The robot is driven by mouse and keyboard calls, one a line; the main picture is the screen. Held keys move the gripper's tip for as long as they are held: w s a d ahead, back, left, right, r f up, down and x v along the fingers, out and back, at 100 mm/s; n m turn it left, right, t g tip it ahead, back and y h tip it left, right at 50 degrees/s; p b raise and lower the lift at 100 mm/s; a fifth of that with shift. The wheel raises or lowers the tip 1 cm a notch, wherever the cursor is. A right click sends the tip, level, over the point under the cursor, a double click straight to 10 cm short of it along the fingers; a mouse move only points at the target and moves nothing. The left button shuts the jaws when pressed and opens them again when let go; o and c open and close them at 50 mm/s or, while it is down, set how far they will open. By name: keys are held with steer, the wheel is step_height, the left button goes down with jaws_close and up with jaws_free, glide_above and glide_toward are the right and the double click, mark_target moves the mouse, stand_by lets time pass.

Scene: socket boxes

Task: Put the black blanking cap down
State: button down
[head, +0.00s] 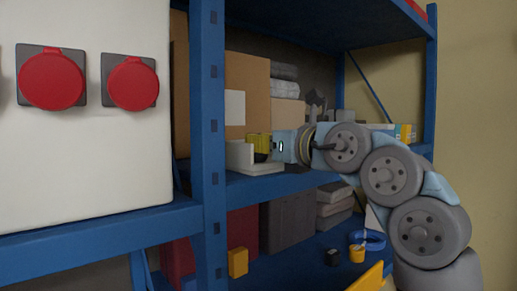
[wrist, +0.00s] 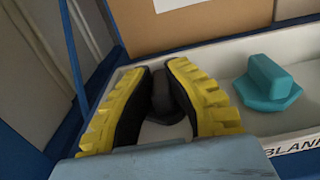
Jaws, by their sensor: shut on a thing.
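In the wrist view my gripper (wrist: 161,92) has its two yellow, black-padded fingers closed on the black blanking cap (wrist: 164,98). The fingers hide much of the cap. They are over the left part of a white tray (wrist: 310,120) with a label reading "BLANK", partly cut off. I cannot tell whether the cap touches the tray floor. In the head view my gripper (head: 259,144) is at the tray (head: 255,168) on the blue shelf, and the cap is too small to make out.
A teal cap (wrist: 266,84) lies in the tray right of my fingers. A cardboard box (head: 247,85) stands behind the tray. A blue upright (head: 213,130) is left of it. Two red sockets (head: 52,80) are on the white panel at left.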

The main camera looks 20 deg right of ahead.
stand_by(0.3)
steer(key=shift+f+b, duration=0.35)
steer(key=shift+b, duration=0.2)
steer(key=c, duration=1.2)
jaws_free()
steer(key=shift+r+p, duration=0.25)
steer(key=shift+p, duration=1.75)
steer(key=shift+s+d+f+b, duration=0.1)
steer(key=shift+s+f+b, duration=0.2)
steer(key=shift+b, duration=0.15)
steer(key=shift+b+v, duration=0.4)
steer(key=shift+v, duration=0.45)
steer(key=shift+s+d+r+b, duration=0.2)
steer(key=shift+s+b, duration=0.25)
steer(key=shift+s, duration=0.2)
steer(key=b+v, duration=0.4)
steer(key=v, duration=0.9)
steer(key=shift+s+r, duration=0.4)
steer(key=shift+r, duration=0.05)
